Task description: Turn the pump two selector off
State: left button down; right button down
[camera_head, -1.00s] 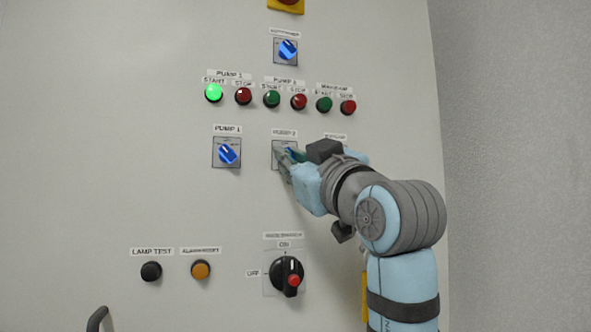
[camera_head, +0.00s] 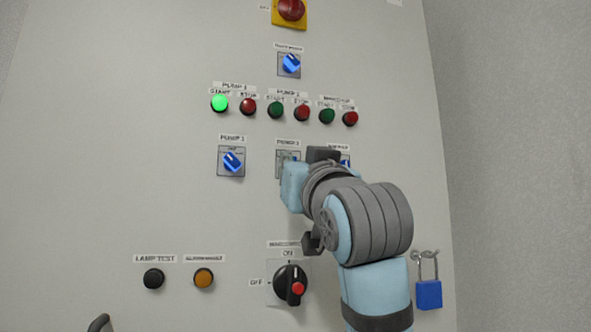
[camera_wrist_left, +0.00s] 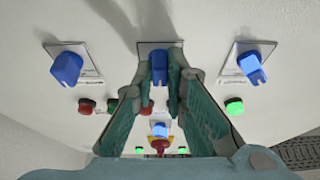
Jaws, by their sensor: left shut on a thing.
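The pump two selector is a blue knob on a square plate (camera_head: 281,158) under its label. In the head view the knob is hidden behind my gripper. In the left wrist view the blue knob (camera_wrist_left: 160,58) stands between the fingertips of my left gripper (camera_wrist_left: 160,78), which is shut on it. In the head view the left gripper (camera_head: 287,168) is at the panel, its fingertips mostly hidden by its own body. The knob's pointing direction is hard to tell. My right gripper is not in view.
The pump one selector (camera_head: 232,161) is left of the gripper, and another blue selector (camera_head: 345,162) is partly hidden right of it. Above is a row of buttons with pump one start (camera_head: 219,103) lit green. Below are a black rotary switch (camera_head: 290,285) and a blue padlock (camera_head: 428,294).

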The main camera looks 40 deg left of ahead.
pick_arm(q)
jog(key=shift+r, duration=0.1)
jog(key=c, duration=1.7)
grip_release()
jog(key=shift+o, duration=0.5)
